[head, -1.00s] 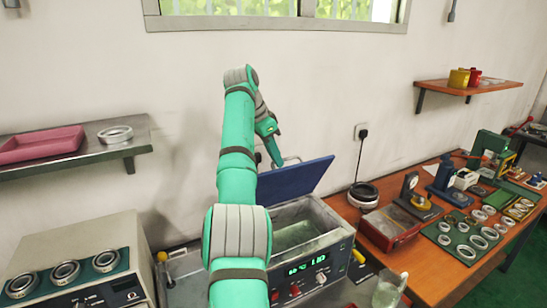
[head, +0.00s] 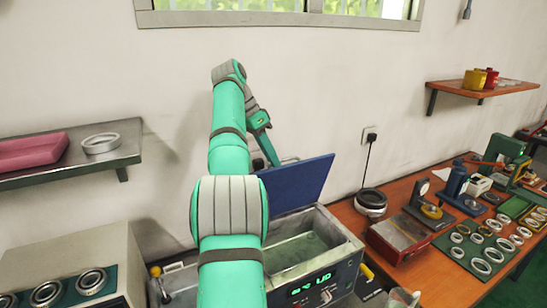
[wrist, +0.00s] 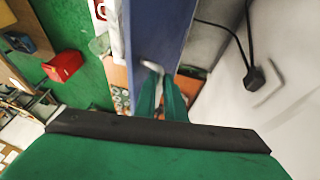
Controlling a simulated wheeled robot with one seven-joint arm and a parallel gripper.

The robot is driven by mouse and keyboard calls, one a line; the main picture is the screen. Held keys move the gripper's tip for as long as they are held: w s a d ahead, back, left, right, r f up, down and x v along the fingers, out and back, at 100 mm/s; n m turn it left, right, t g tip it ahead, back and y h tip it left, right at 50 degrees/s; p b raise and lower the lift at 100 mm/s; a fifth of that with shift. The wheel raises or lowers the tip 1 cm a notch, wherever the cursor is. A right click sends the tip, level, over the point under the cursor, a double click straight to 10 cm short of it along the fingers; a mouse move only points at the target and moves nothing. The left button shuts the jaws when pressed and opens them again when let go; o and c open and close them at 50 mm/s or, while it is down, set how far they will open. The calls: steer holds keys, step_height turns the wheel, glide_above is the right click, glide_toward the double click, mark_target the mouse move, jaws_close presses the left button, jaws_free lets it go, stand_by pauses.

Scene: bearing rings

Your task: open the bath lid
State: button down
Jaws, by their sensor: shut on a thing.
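The bath (head: 345,252) is a grey metal tank with a front panel of lit green digits, in the lower middle of the head view. Its blue lid (head: 308,182) is hinged up at the back and stands steeply tilted, with the tank's inside showing. My gripper (head: 272,155) is at the lid's upper left edge. In the wrist view my gripper's green fingers (wrist: 163,97) are shut on the pale lid handle (wrist: 149,65), beside the blue lid (wrist: 157,30). My arm hides the bath's left part.
An orange bench (head: 400,188) to the right holds a dark ring stack (head: 370,203), a red box (head: 400,240) and a green mat of rings (head: 468,256). A shelf (head: 125,150) is at left. The wall is close behind the lid.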

steer(key=shift+f, duration=0.55)
steer(key=c, duration=2.3)
jaws_free()
steer(key=o, duration=0.5)
steer(key=shift+a, duration=0.1)
steer(key=shift+c, duration=0.2)
steer(key=shift+s+a+r, duration=0.1)
steer(key=shift+a+r, duration=0.1)
steer(key=shift+d+r, duration=0.1)
steer(key=shift+d, duration=0.05)
